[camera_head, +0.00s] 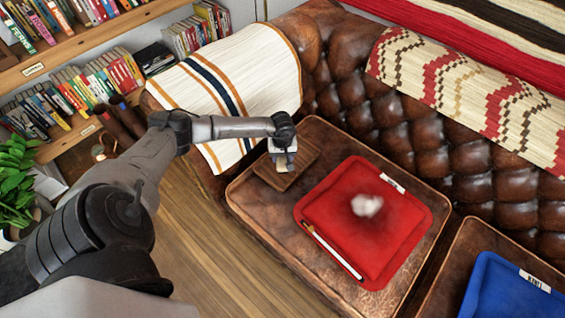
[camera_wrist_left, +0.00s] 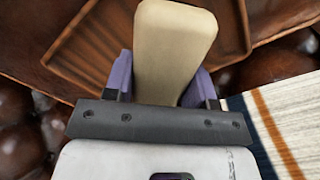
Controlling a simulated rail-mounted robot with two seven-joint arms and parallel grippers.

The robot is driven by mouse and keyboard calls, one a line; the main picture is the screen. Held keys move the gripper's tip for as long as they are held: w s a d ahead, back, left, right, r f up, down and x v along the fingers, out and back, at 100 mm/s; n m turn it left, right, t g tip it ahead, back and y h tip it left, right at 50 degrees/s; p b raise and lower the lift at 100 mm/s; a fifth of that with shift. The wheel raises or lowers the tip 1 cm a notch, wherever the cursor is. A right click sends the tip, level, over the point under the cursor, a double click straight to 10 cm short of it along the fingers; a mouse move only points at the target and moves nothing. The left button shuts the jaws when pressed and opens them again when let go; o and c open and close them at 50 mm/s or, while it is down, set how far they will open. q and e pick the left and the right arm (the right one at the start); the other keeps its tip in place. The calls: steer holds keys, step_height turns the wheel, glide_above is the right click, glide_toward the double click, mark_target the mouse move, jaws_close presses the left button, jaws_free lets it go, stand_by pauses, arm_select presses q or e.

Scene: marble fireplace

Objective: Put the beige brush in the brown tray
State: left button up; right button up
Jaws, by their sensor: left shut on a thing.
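The brown tray (camera_head: 296,176) is a ridged wooden tray on the leather seat, left of the red cushion. It also shows behind the gripper in the left wrist view (camera_wrist_left: 88,50). My left gripper (camera_head: 284,160) is over the tray. In the left wrist view, its purple fingers (camera_wrist_left: 160,82) are shut on the beige brush (camera_wrist_left: 172,45), a pale, smooth, blocky piece. The brush reaches out past the fingers, over the tray. I cannot tell whether it touches the tray. My right gripper is not in view.
A red cushion (camera_head: 390,245) with a thin white-and-red brush (camera_head: 333,251) and a white fluffy patch lies right of the tray. A striped blanket (camera_head: 235,80) covers the sofa arm. A blue cushion (camera_head: 505,290) is at the lower right. Bookshelves stand at the left.

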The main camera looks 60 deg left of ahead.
mark_target(283, 162)
arm_select(q)
step_height(283, 162, down, 4)
steer(key=shift+d+r+b, duration=0.1)
steer(key=shift+r+b, duration=0.1)
steer(key=shift+b, duration=0.7)
steer(key=shift+f, duration=0.15)
steer(key=o, duration=0.9)
